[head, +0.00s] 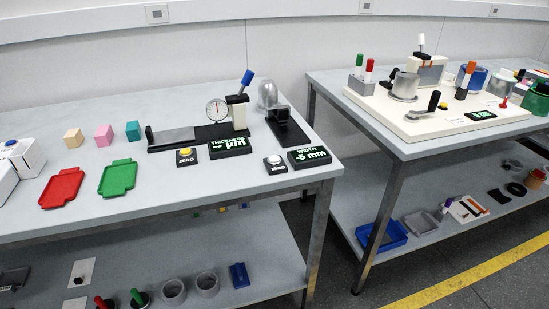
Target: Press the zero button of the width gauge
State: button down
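The width gauge's black display (309,156) stands near the right front corner of the left bench and reads "WIDTH" and what looks like -5 mm in green. To its left is a black box marked ZERO with a white button (274,159), uncovered and with nothing touching it. Behind the display is a dark gauge body (287,127) with a grey rounded part at its back. My gripper is not in view.
A thickness display (230,148) and another ZERO box with a yellow button (186,152) stand to the left. A dial gauge with a blue-tipped lever (247,78) is behind. Red (62,187) and green (117,178) trays lie further left. A second bench (392,142) is across a gap.

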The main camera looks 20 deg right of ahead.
aim_at(273, 159)
jog(key=j+z, duration=0.35)
jog(key=j, duration=0.75)
jog(key=j+z, duration=0.35)
jog(key=j, duration=0.75)
jog(key=i+j, duration=0.1)
jog(key=i, duration=0.8)
